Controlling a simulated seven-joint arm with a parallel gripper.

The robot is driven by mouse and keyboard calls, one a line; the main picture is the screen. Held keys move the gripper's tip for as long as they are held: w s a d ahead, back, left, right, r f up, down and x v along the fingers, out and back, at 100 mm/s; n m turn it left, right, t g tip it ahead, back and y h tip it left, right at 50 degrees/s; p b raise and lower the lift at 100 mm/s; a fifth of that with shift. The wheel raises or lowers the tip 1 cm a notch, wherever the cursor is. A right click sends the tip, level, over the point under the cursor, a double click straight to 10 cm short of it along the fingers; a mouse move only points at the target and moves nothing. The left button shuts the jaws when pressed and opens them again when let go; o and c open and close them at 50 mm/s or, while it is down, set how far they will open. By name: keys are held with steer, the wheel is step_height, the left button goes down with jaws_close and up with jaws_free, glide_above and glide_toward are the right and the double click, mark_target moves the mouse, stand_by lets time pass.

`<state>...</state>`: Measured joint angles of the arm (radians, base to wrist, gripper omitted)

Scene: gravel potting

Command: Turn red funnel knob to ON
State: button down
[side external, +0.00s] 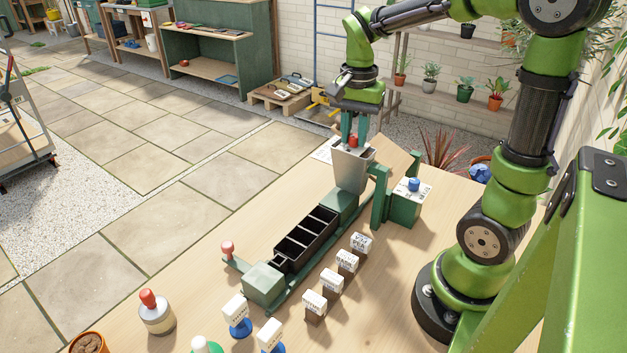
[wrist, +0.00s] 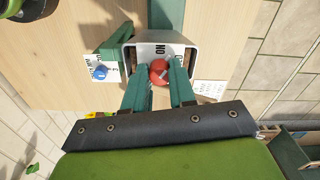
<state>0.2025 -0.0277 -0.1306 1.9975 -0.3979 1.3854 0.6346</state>
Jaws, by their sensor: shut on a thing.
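The red funnel knob (wrist: 159,72) sits on the top plate of the pale grey funnel (wrist: 128,57), where the letters "NO" or "ON" show. In the side view the red knob (side external: 354,140) shows at the mouth of the funnel (side external: 350,172). My gripper (wrist: 160,76) points down from above, its two green fingers shut on the knob from either side. In the side view my gripper (side external: 354,138) is over the funnel. The fingers hide part of the plate, so the knob's exact setting cannot be told.
A green box with a blue knob (side external: 413,184) stands right of the funnel on a green frame. A black tray with compartments (side external: 304,238) lies on the rail below. Several labelled blocks (side external: 331,282) line the table. A red-topped bottle (side external: 156,312) stands front left.

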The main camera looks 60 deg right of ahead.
mark_target(354, 135)
steer(key=n, duration=0.6)
steer(key=shift+n, duration=0.4)
stand_by(0.3)
steer(key=c, duration=0.9)
jaws_free()
step_height(354, 135, up, 17)
steer(key=shift+d, duration=0.1)
